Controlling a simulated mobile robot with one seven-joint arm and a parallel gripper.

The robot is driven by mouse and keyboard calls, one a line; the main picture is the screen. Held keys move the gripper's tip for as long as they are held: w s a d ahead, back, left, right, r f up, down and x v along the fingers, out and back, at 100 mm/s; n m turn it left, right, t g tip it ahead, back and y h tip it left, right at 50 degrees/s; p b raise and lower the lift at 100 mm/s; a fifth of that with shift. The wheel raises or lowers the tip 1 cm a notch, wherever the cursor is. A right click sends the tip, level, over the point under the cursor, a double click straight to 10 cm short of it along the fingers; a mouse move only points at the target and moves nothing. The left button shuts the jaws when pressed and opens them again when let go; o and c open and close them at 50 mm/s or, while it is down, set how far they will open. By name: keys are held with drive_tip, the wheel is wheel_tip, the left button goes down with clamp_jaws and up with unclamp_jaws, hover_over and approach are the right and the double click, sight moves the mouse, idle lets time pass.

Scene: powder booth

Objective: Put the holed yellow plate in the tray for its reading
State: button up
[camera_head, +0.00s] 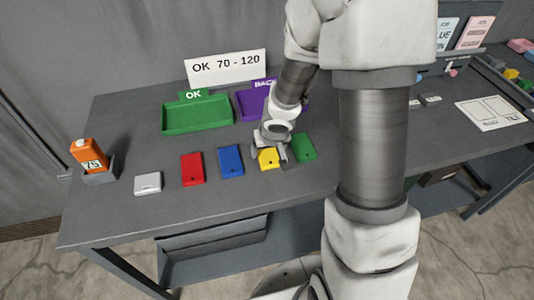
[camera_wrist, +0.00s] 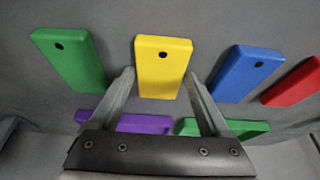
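The yellow plate (camera_head: 267,159) lies on the grey table between the blue and green plates. In the wrist view the yellow plate (camera_wrist: 163,68) shows a dark hole near its far end. My gripper (camera_head: 269,152) is over it, and in the wrist view my gripper (camera_wrist: 160,76) is open with one finger on each side of the plate. I cannot tell whether the fingers touch it. The green tray (camera_head: 197,128) is labelled OK and looks empty. The purple tray (camera_head: 246,116), labelled BACK, is partly hidden by my arm. An orange gauge (camera_head: 90,155) reads 75.
A sign (camera_head: 226,68) behind the trays says OK 70 - 120. Red (camera_head: 192,169), blue (camera_head: 230,160) and green (camera_head: 303,147) plates lie beside the yellow one. A small white block (camera_head: 148,183) lies near the gauge. Table space between plates and trays is clear.

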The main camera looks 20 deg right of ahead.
clamp_jaws()
drive_tip(key=shift+r, duration=0.2)
